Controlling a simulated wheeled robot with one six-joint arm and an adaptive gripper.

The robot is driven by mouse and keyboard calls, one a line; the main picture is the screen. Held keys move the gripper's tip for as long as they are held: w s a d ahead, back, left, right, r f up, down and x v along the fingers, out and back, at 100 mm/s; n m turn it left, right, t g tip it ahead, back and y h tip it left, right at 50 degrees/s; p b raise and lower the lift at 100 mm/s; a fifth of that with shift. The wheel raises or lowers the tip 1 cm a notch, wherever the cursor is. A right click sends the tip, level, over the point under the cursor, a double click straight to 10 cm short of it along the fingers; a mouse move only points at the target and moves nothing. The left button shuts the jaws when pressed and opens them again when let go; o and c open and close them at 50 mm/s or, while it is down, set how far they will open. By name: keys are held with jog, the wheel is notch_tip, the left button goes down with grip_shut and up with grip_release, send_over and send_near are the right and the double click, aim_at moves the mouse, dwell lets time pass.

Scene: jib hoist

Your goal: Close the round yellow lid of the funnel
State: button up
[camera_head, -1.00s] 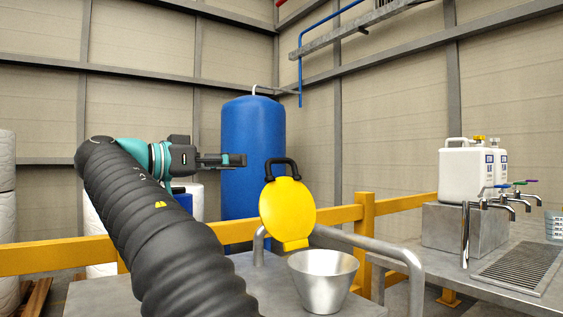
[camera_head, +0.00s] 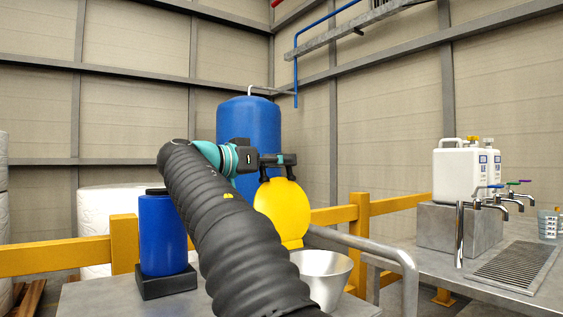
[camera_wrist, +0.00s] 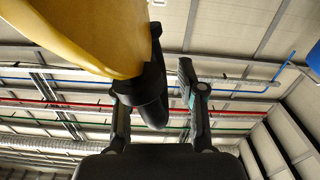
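The round yellow lid (camera_head: 283,211) stands upright, open, at the back of the metal funnel (camera_head: 325,278). Its black handle is at the lid's top edge, largely covered by my gripper (camera_head: 280,160) in the head view. In the wrist view the lid (camera_wrist: 85,30) fills the upper left. The black handle (camera_wrist: 152,98) reaches between the two fingers of my gripper (camera_wrist: 160,95), close to the left finger. The fingers are apart, with a gap between the handle and the right finger. My arm hides the funnel's left side.
A grey tube rail (camera_head: 385,247) curves beside the funnel on the right. A blue canister (camera_head: 162,234) stands on the bench at left. A yellow railing (camera_head: 65,256) and a blue tank (camera_head: 250,125) are behind. Taps (camera_head: 500,200) and a white jug (camera_head: 460,174) stand at right.

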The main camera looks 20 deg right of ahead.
jog(key=shift+d, duration=0.3)
grip_shut()
